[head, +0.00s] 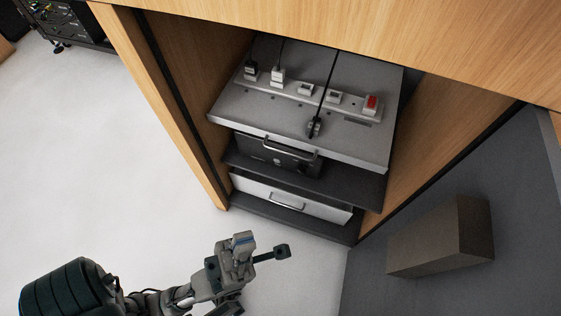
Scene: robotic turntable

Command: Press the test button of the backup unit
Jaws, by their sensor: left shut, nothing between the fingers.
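A black boxy unit (252,153) with small marks on its front sits on the middle shelf of an open wooden cabinet; it looks like the backup unit. I cannot make out a test button on it. My left gripper (282,251) is shut and empty, below and in front of the cabinet, apart from the unit. My right gripper is not in view.
A grey top shelf (240,117) carries a power strip (319,98) with plugs, a red switch (371,103) and a hanging black cable. A light drawer (328,207) sits below the unit. A brown box (440,240) stands right.

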